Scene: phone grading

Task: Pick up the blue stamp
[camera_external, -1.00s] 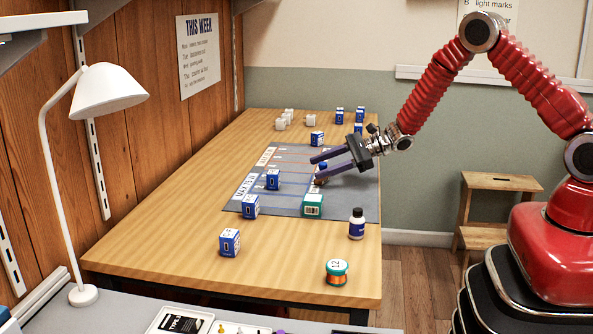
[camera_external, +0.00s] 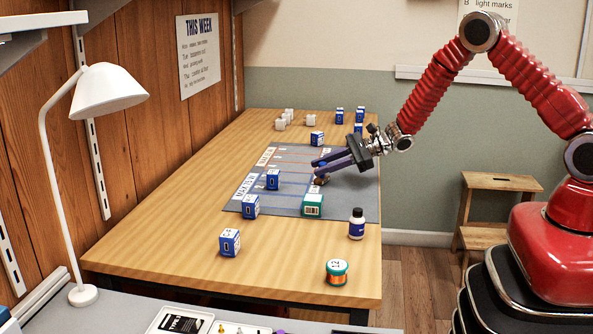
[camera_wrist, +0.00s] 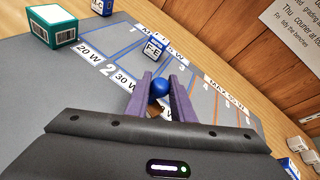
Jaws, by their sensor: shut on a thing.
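The blue stamp (camera_wrist: 160,88) shows its round blue knob between my two purple fingers in the wrist view, with a brown part below it. It also shows in the external view, partly hidden, at the right side of the grey mat (camera_external: 235,202). My gripper (camera_external: 316,169) reaches in from the right, low over the mat, and is shut on the stamp. My fingers (camera_wrist: 160,95) lie on either side of the knob in the wrist view. Whether the stamp's base touches the mat is hard to tell.
A blue F-E box (camera_external: 273,180) stands on the mat, with another blue box (camera_external: 250,206) and a green box (camera_external: 313,205) at its front edge. White cubes (camera_external: 281,124) sit far back.

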